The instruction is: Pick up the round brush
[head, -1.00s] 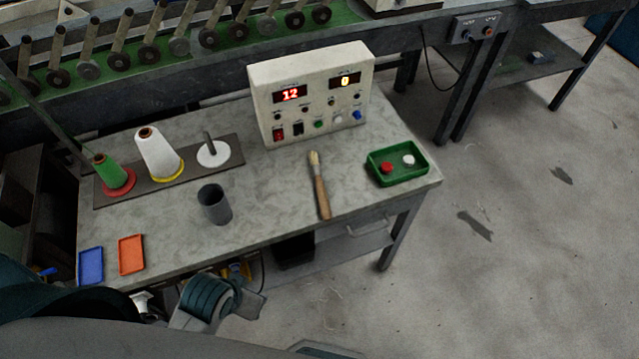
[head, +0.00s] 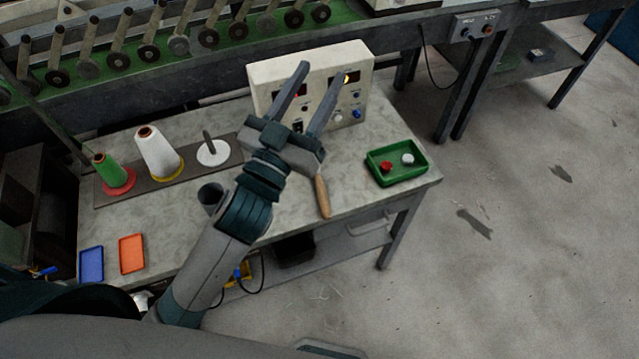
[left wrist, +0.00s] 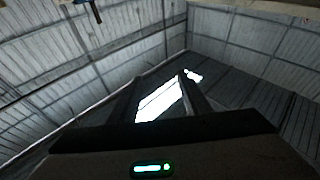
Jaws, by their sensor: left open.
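The round brush (head: 322,197) lies on the grey table, its wooden handle toward the front edge. Its bristle end is hidden behind my left gripper in the head view. My left gripper (head: 321,85) is open and empty, raised above the table with its fingers pointing up and away, in front of the control box. The left wrist view shows the two fingers (left wrist: 160,95) apart against the roof, with no brush between them. My right gripper is not in view.
A control box (head: 262,75) stands at the table's back. A green tray (head: 398,179) with a red and a white piece is at the right. A dark cup (head: 208,193), thread cones (head: 158,150), a blue tray (head: 91,264) and an orange tray (head: 131,254) are at the left.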

